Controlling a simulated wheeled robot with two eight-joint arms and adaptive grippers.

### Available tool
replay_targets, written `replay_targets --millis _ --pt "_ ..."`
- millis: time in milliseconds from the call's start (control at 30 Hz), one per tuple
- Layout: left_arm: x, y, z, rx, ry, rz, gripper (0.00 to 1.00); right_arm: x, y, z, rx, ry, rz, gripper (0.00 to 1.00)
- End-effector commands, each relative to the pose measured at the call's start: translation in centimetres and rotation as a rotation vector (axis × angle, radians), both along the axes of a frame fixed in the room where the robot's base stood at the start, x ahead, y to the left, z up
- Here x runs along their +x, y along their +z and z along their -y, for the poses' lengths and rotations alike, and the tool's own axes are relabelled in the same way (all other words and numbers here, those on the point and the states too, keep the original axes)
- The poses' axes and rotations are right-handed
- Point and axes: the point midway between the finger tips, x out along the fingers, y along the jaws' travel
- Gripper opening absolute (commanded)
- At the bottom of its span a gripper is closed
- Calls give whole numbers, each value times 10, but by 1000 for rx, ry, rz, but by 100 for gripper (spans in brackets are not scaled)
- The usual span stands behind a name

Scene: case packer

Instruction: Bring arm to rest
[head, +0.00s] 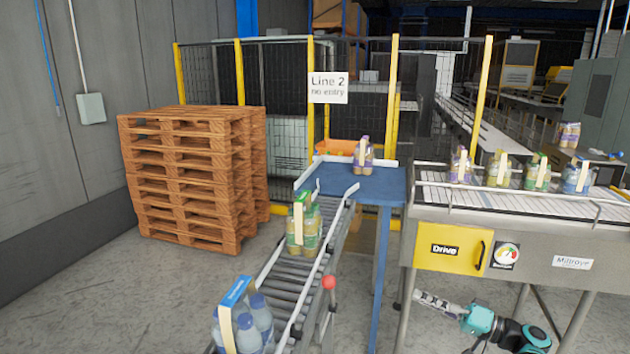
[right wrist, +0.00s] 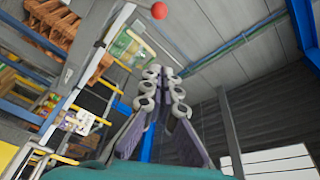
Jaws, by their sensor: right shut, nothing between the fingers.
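My right arm is low in front of the conveyor frame in the head view, at the bottom right. Its gripper (head: 422,297) points left, close to the conveyor leg; I cannot tell if it touches. In the right wrist view the gripper's two grey fingers (right wrist: 168,72) come together at the tips. They are shut with nothing between them. My left gripper is not in view.
A roller conveyor (head: 287,275) carries bottle packs (head: 303,225) and (head: 243,318). A blue table (head: 383,187) holds another pack (head: 363,156). A belt conveyor (head: 440,192) with several packs stands above my right arm. Stacked pallets (head: 190,180) stand left. A fence bears a sign (head: 328,88).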

Motion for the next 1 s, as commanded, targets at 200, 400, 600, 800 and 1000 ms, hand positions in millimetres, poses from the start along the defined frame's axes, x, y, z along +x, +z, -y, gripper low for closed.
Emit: replay_targets --millis 200,400,600,800,1000 --pt "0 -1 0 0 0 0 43 -5 -1 -29 -72 -1 -88 0" --pt "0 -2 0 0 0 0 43 -20 -8 -65 -186 -9 -204 0" --pt "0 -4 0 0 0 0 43 -59 -25 -110 -381 -42 -355 0" --pt "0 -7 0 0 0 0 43 -130 -57 -136 -672 -128 -484 0" --pt "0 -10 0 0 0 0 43 -204 -90 -127 -969 -248 -506 0"
